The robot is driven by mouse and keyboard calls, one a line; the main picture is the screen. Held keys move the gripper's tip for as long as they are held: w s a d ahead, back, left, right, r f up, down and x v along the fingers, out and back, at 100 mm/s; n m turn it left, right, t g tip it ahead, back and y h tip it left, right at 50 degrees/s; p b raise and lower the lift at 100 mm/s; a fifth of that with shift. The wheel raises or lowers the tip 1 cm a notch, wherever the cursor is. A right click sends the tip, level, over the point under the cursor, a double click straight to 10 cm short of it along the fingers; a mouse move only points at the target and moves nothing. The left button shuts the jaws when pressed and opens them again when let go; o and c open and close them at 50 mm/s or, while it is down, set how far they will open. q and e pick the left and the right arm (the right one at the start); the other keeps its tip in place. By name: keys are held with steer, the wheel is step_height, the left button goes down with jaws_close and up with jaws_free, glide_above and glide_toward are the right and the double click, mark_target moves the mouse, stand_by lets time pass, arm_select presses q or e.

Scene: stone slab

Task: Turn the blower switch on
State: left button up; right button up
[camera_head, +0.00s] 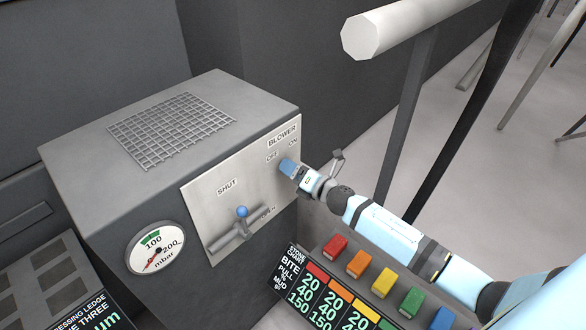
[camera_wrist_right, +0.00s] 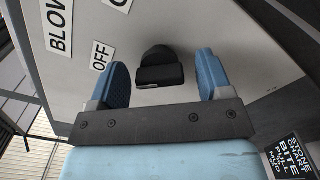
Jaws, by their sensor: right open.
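The blower switch is a dark rotary knob (camera_wrist_right: 160,68) on a light panel, seen in the right wrist view. It lies between and just beyond the two blue fingertips of my right gripper (camera_wrist_right: 165,80), which is open with a gap on each side of the knob. In the head view my right gripper (camera_head: 288,168) is at the panel (camera_head: 208,193) below the BLOWER label (camera_head: 283,138), and it hides the knob there. The OFF label (camera_head: 272,157) and ON label (camera_head: 293,142) show above it. My left gripper is not in view.
A lever with a blue ball (camera_head: 242,211) sits lower on the same panel, between SHUT and OPEN labels. A gauge (camera_head: 155,247) is on the box's front. A row of coloured blocks (camera_head: 358,264) and a chart lie below my right arm. A pale rail (camera_head: 400,25) stands behind.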

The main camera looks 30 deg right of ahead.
steer(key=shift+w, duration=0.2)
steer(key=shift+c, duration=0.2)
steer(key=c, duration=0.9)
